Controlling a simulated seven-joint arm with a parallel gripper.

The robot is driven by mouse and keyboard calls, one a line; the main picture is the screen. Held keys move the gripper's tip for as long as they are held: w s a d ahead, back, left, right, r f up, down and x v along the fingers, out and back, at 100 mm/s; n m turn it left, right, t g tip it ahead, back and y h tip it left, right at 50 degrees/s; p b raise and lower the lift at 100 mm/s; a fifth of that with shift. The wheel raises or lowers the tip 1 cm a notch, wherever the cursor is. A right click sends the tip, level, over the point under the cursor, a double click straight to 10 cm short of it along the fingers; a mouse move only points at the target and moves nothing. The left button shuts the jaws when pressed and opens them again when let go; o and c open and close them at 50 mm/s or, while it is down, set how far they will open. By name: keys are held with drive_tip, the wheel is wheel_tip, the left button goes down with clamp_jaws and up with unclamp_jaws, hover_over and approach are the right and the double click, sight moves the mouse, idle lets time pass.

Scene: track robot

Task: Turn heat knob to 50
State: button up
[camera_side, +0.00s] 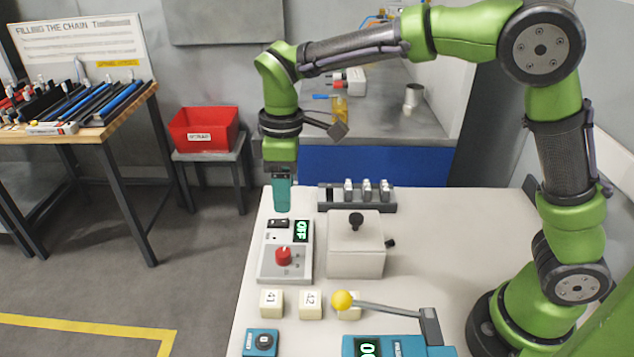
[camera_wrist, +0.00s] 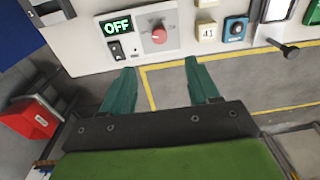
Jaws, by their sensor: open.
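The heat control box (camera_side: 266,262) is a light box near the left edge of the white table. It carries a red knob (camera_side: 283,256), a dark rocker switch (camera_side: 278,224) and a small display (camera_side: 301,231) that reads OFF. In the wrist view the red knob (camera_wrist: 159,36) is at upper middle, right of the OFF display (camera_wrist: 117,26) and the switch (camera_wrist: 117,50). My gripper (camera_side: 282,208) points down at the far end of the box, beyond the knob. In the wrist view its two teal fingers (camera_wrist: 160,63) are apart with nothing between them.
A lidded white box (camera_side: 356,255) stands right of the heat box. Blocks marked 41 (camera_side: 271,303) and 42 (camera_side: 310,304) sit in front. A lever with a yellow ball (camera_side: 342,300) is nearby. A grey rack (camera_side: 357,197) stands behind. A red bin (camera_side: 203,130) is off the table.

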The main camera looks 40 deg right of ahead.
sight(283, 251)
drive_tip(key=f+n, duration=0.1)
drive_tip(key=f, duration=0.4)
drive_tip(key=f+n, duration=0.1)
drive_tip(key=f, duration=0.4)
drive_tip(key=f+n, duration=0.1)
drive_tip(key=f, duration=0.4)
drive_tip(key=shift+w+a+f+n, duration=0.15)
drive_tip(key=shift+w+a+n, duration=0.15)
drive_tip(key=shift+a, duration=0.1)
drive_tip(key=c, duration=1)
drive_tip(key=shift+c, duration=0.2)
